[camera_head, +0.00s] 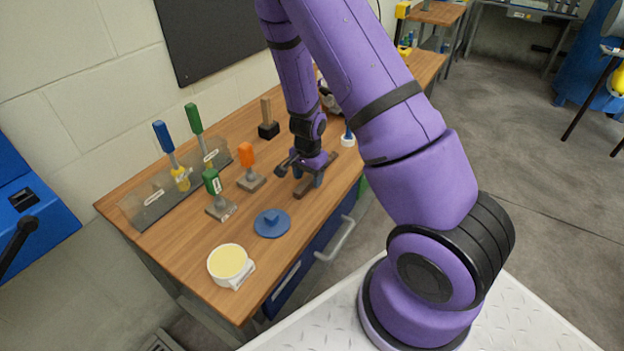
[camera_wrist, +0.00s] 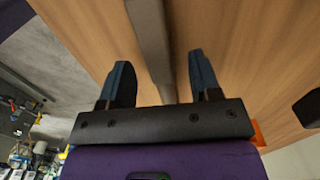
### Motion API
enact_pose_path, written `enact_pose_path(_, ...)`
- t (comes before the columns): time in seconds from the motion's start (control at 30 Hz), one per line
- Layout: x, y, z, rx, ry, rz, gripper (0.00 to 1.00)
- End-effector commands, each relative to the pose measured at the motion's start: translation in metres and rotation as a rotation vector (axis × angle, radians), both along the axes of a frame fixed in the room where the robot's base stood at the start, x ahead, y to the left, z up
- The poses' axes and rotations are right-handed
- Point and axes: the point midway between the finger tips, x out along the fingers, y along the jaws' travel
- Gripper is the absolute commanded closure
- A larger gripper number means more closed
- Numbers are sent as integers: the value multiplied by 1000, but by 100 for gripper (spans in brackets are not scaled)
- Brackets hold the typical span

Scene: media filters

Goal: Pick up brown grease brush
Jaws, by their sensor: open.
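A long, narrow brown bar-like tool, which looks like the brown grease brush (camera_head: 331,162), lies flat on the wooden table (camera_head: 245,215) near its right edge. In the wrist view its grey-brown length (camera_wrist: 150,35) runs between my fingers. My gripper (camera_head: 306,180) points down over it. In the wrist view my gripper (camera_wrist: 160,65) is open, with one blue-black finger on each side of the bar and visible gaps. Whether the fingertips touch the table cannot be told. My gripper hides part of the bar in the head view.
A wooden-handled tool with a black base (camera_head: 268,119) stands behind my gripper. An orange-handled tool (camera_head: 248,168), a green-handled tool (camera_head: 215,195), a blue disc (camera_head: 271,223) and a round yellow-topped item (camera_head: 229,263) stand to the left. A grey tray (camera_head: 152,200) holds more tools.

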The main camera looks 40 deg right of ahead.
Motion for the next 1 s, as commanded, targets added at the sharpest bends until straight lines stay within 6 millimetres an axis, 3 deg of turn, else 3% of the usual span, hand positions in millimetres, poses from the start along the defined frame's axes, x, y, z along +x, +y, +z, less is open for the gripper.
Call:
enact_pose_path(0.37,0,0,-9,-1,0,1,45)
enact_pose_path(0.6,0,0,-9,-1,0,1,96)
enact_pose_path(1.0,-1,-2,-6,-1,0,0,97)
